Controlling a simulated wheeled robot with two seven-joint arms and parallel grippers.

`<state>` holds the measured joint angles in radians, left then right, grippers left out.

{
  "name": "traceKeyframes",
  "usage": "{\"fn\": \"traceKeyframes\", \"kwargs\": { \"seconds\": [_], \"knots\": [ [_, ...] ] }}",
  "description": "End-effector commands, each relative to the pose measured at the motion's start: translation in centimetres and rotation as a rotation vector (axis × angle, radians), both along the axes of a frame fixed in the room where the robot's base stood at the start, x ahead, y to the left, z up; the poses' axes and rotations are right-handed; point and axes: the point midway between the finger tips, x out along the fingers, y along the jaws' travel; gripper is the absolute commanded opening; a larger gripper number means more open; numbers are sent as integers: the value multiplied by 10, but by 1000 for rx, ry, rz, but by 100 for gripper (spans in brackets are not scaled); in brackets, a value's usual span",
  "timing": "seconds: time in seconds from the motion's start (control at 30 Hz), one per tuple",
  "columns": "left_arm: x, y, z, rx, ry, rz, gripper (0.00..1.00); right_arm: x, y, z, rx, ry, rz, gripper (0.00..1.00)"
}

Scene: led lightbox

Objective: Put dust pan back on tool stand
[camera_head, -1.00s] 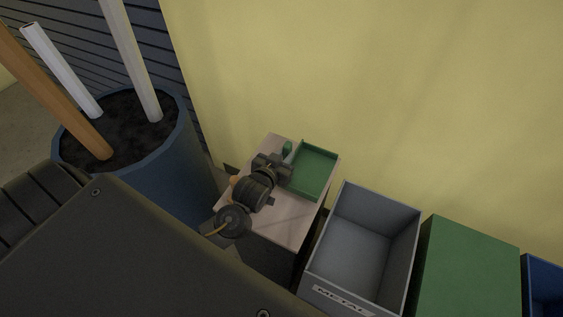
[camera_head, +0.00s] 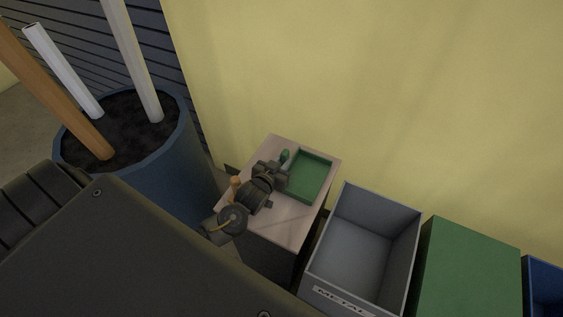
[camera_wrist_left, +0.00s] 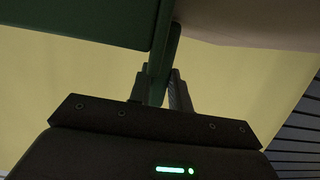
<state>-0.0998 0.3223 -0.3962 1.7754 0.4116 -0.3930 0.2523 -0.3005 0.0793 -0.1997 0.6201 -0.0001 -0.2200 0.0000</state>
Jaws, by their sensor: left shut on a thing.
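The green dust pan (camera_head: 311,175) is a shallow square tray at the far right part of the pinkish tool stand (camera_head: 288,229). In the head view I cannot tell whether it rests on the top or hangs just above it. My left gripper (camera_head: 282,171) is at the pan's left side and shut on its handle. In the left wrist view the dust pan (camera_wrist_left: 85,18) fills the upper left, and its dark green handle runs down between the fingers (camera_wrist_left: 162,92). The underside or edge of the stand (camera_wrist_left: 250,22) seems to show at upper right. My right gripper is not in view.
A grey METAL bin (camera_head: 350,255) stands open right of the stand, with a green box (camera_head: 468,268) beside it. A blue barrel (camera_head: 172,180) with poles is at left. A small orange thing (camera_head: 235,183) is beside my arm. A yellow wall (camera_head: 380,90) is close behind.

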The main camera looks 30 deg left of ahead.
Motion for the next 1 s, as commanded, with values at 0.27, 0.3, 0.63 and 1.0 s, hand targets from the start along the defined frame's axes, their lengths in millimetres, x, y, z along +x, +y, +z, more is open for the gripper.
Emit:
{"fn": "traceKeyframes", "kwargs": {
  "seconds": [0.27, 0.3, 0.63, 1.0],
  "knots": [
    [0, 0, -3, 0, 1, 0, 36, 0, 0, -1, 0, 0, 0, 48],
    [0, 0, -3, 0, 1, 0, 41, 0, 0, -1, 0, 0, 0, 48],
    [0, 0, 1, 0, -1, 0, 41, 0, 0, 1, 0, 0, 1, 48],
    [-63, -4, 18, -3, 1, 1, 41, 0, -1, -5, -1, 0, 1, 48]
  ]
}}
